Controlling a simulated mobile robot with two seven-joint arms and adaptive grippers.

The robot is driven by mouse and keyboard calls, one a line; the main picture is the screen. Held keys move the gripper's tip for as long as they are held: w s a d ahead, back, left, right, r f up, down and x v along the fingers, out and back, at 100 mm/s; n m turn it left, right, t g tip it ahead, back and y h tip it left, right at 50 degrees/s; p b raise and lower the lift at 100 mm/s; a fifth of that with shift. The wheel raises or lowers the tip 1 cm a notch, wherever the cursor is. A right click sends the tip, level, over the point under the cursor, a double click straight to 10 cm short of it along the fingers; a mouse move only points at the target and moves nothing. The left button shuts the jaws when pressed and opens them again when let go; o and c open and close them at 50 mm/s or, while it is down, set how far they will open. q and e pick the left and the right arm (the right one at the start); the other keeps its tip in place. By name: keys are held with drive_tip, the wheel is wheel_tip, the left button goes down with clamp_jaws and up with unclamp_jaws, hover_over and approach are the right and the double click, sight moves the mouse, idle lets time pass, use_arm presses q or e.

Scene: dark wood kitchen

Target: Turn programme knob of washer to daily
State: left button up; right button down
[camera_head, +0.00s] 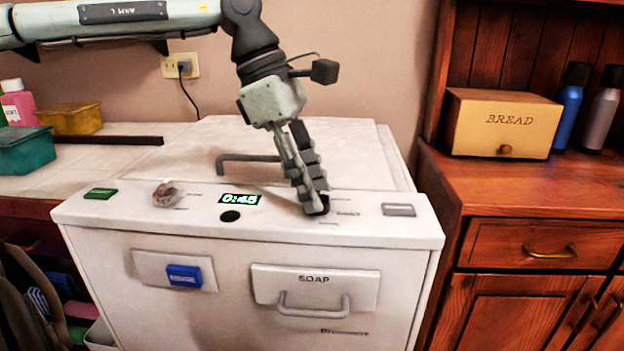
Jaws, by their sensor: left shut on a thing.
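The white washer (215,265) stands in the middle of the head view, with a control strip along its top front. My left gripper (315,208) reaches down from above and is shut on a small dark knob (321,207) on the right part of the strip. The fingers hide most of this knob and some marks around it. One small label shows just right of it, too blurred to read surely. Another knob (166,194), pale and clear-looking, sits at the left of the strip. A green display (240,199) reads 0:45. My right gripper is not in view.
A green button (100,193) and a grey button (398,210) sit at the strip's ends. The soap drawer (315,288) and a blue latch (184,275) are on the front. A wooden cabinet (540,235) with a bread box (500,124) stands close on the right.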

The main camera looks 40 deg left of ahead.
use_arm(q)
drive_tip(key=o, duration=1.1)
drive_tip(key=shift+o, duration=0.2)
drive_tip(key=v, duration=1.2)
